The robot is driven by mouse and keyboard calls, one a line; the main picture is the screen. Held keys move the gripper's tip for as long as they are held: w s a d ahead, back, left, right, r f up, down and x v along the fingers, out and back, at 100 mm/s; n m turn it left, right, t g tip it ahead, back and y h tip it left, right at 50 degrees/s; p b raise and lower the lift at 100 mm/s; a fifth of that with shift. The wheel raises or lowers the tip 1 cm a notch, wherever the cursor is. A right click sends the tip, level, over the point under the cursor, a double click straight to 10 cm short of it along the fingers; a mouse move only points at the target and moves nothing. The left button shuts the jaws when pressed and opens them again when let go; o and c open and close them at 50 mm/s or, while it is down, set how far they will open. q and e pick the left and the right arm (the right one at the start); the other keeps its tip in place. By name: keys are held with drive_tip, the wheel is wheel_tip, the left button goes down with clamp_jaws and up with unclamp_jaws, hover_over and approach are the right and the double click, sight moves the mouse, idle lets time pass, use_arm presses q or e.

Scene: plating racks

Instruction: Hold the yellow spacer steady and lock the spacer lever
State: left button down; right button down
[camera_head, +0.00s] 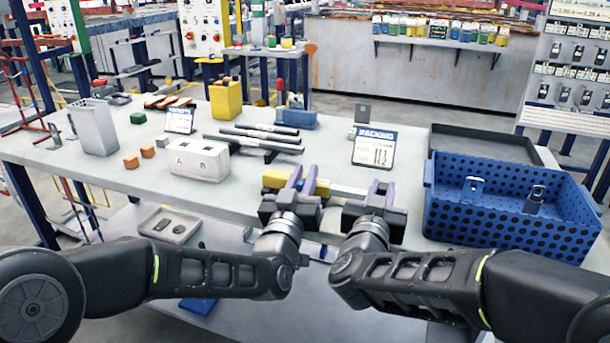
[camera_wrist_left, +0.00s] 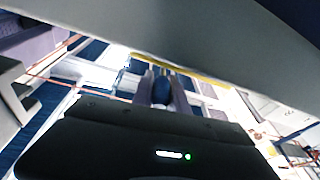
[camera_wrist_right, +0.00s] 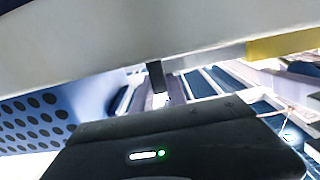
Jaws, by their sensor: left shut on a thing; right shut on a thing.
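The yellow spacer (camera_head: 277,179) lies across the table's front edge in the head view, partly hidden by my left gripper (camera_head: 303,180). It also shows as a yellow strip in the left wrist view (camera_wrist_left: 205,81) and as a yellow block in the right wrist view (camera_wrist_right: 284,45). A pale grey bar (camera_head: 347,190) runs right from the spacer. My right gripper (camera_head: 381,190) is shut on a narrow dark piece (camera_wrist_right: 157,77), apparently the spacer lever, by the bar. The lever's lock is hidden.
A blue perforated crate (camera_head: 500,222) with metal parts stands close on the right. Behind my grippers are a white A/B block (camera_head: 199,162), dark rods (camera_head: 262,135) and a racking sign (camera_head: 375,148). A grey tray (camera_head: 170,225) lies below the front edge.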

use_arm(q)
drive_tip(key=shift+f, duration=0.1)
drive_tip(key=c, duration=1.3)
unclamp_jaws()
drive_tip(key=v, duration=1.2)
use_arm(e)
drive_tip(key=c, duration=1.3)
unclamp_jaws()
drive_tip(key=shift+o, duration=0.2)
drive_tip(key=v, duration=1.2)
